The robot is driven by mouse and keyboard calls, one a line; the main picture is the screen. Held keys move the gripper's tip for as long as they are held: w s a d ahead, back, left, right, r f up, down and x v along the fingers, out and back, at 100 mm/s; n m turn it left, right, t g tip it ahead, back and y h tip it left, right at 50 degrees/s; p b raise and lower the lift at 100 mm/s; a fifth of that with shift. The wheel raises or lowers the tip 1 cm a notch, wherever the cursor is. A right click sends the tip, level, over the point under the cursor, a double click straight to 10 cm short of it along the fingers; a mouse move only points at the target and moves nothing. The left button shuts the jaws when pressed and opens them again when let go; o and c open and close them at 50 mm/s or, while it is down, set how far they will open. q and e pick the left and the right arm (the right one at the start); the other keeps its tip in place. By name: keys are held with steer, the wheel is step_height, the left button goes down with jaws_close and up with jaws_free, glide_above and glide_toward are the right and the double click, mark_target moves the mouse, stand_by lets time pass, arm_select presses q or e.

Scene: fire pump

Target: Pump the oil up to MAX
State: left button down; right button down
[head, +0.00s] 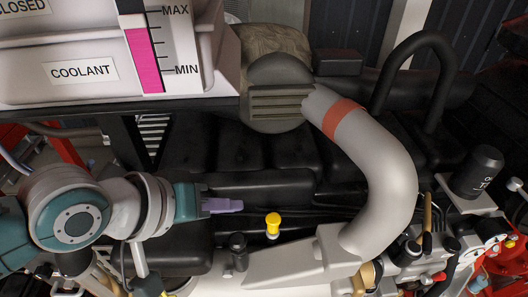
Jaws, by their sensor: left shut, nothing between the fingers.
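My left gripper (222,205) comes in from the left with its pale purple fingers shut and empty. It points right, toward a small yellow knob (273,222) on a thin stem, with a gap between them. A level gauge (158,60) marked MAX and MIN is at the top left. Its magenta column stands between the two marks, nearer MAX. The tank (60,85) beside the gauge is labelled COOLANT. No gauge marked as oil can be read. My right gripper is not in view.
A thick grey hose (385,175) with a red band curves down right of the yellow knob. A short black cap (238,250) stands to the knob's lower left. A black cylinder (480,172) with partly readable lettering stands at the right. Dark engine parts lie behind.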

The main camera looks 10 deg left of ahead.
arm_select(q)
steer(key=b, duration=0.6)
glide_above(233, 244)
step_height(233, 244, down, 6)
steer(key=shift+f, duration=0.8)
steer(key=shift+f+b, duration=0.1)
steer(key=shift+b, duration=0.2)
stand_by(0.6)
steer(key=shift+f, duration=0.3)
